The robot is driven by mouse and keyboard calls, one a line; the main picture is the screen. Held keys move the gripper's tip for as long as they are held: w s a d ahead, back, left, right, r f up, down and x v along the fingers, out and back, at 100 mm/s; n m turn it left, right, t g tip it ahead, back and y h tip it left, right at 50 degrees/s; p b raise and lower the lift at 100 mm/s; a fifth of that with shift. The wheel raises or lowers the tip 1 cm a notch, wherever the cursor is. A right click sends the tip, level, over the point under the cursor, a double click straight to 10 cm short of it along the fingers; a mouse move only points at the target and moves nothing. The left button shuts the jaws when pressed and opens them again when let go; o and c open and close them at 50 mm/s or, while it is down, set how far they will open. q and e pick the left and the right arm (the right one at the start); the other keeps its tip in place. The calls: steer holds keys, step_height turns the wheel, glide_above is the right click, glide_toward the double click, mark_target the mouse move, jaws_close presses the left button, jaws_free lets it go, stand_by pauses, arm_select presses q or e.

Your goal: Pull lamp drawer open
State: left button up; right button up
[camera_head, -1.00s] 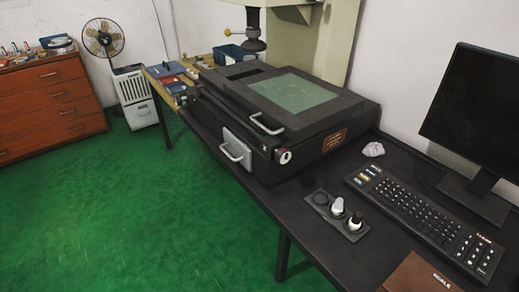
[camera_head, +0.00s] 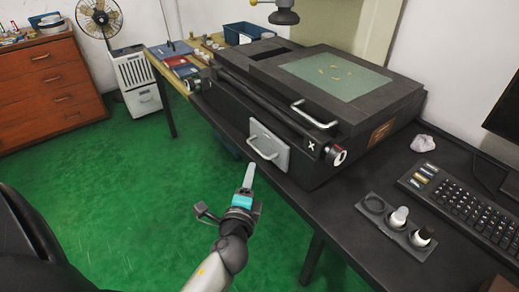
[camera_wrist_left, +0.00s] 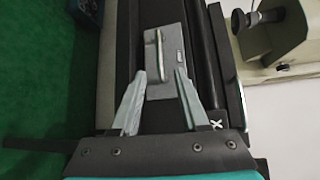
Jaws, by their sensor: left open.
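The lamp drawer (camera_head: 282,158) is a light grey front plate with a pale bar handle, set in the front side of the black machine. It looks shut. In the left wrist view, the drawer front (camera_wrist_left: 166,50) and its handle lie just ahead of the fingertips. My left gripper (camera_head: 249,174) is in front of the drawer, its fingers pointing at the handle. In the left wrist view, my left gripper (camera_wrist_left: 160,74) is open, with one finger on each side of the handle's line and nothing between them. My right gripper does not show.
The black machine (camera_head: 335,150) has a second handle (camera_head: 313,116) higher up and a side knob (camera_head: 336,154). A tray with small round pieces (camera_head: 385,230) and a keyboard (camera_head: 465,190) lie on the black table. The green floor (camera_head: 130,200) is clear.

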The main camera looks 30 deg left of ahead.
arm_select(q)
glide_toward(257, 149)
steer(key=w, duration=0.2)
steer(key=shift+s+a+f+b+x, duration=0.15)
steer(key=shift+b+x, duration=0.2)
steer(key=shift+x, duration=1.05)
steer(key=shift+a+f+b+x, duration=0.15)
steer(key=shift+b+x, duration=0.15)
steer(key=shift+x, duration=1.1)
steer(key=shift+s+a+f+b+x, duration=0.1)
steer(key=shift+b+x, duration=0.25)
steer(key=shift+x, duration=1.05)
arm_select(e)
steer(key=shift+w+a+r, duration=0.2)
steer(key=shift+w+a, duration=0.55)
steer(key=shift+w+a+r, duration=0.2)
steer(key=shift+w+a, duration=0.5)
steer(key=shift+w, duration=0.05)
arm_select(q)
steer(key=shift+c, duration=0.3)
jaws_close()
